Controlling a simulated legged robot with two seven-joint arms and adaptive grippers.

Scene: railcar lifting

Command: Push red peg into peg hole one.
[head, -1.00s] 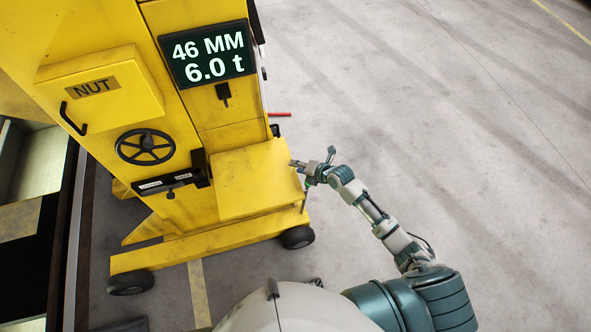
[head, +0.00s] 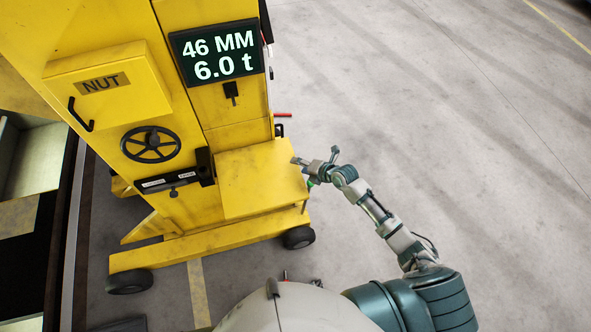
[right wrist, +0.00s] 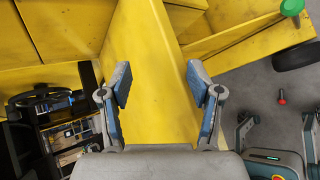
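A small red-headed piece (right wrist: 282,97) with a short stem shows against the floor at the right of the right wrist view. It looks like the red peg. A green knob (right wrist: 291,7) is above it, and a bit of green also shows below my right gripper in the head view. My right gripper (head: 316,158) is beside the yellow box's right edge. It is open and empty (right wrist: 160,82), its fingers in front of a yellow panel. I cannot make out peg hole one.
The yellow machine (head: 185,110) carries a 46 MM, 6.0 t display (head: 216,52), a NUT box (head: 105,85) and a handwheel (head: 150,144). Its wheels (head: 298,237) stand on the floor. A red bar (head: 283,115) shows behind it. The floor at right (head: 450,110) is clear.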

